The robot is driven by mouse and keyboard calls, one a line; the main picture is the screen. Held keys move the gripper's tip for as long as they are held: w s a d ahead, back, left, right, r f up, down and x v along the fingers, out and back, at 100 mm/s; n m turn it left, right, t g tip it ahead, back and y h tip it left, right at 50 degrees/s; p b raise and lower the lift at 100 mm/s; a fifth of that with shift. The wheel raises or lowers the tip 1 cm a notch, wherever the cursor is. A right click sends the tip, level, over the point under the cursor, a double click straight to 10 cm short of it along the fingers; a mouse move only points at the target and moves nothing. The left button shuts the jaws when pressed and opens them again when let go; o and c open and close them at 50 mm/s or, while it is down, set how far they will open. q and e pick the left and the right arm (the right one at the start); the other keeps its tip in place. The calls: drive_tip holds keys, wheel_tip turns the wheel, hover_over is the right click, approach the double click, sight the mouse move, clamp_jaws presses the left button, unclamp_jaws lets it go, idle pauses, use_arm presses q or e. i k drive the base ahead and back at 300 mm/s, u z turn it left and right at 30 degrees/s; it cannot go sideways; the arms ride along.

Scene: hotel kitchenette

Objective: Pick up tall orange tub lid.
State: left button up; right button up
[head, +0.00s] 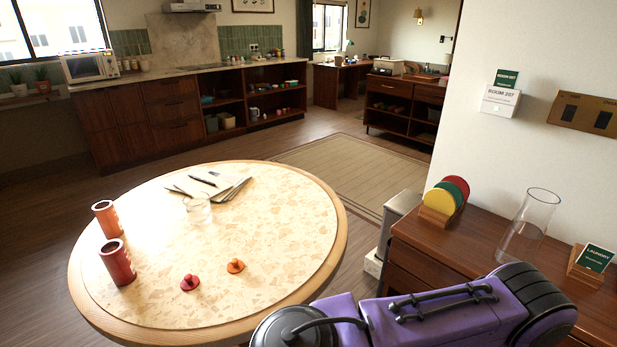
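An orange lid (235,266) with a small knob lies on the round table (255,185), right of a red lid (189,282) with a similar knob. An orange tub (105,220) stands upright and uncovered at the table's left side. A darker red-orange tub (118,264) stands in front of it, also uncovered, with dark contents or a dark inside. The two lids lie apart from each other and from the tubs. A purple arm section of mine crosses the lower right, right of the table. Neither of my grippers shows in the head view.
The table's right side is bare. A wooden cabinet (430,262) at right bears coloured discs in a holder (440,213) and a glass vase (527,225).

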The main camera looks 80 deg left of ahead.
sight(235, 266)
drive_tip(key=i, duration=0.15)
drive_tip(key=u, duration=1.45)
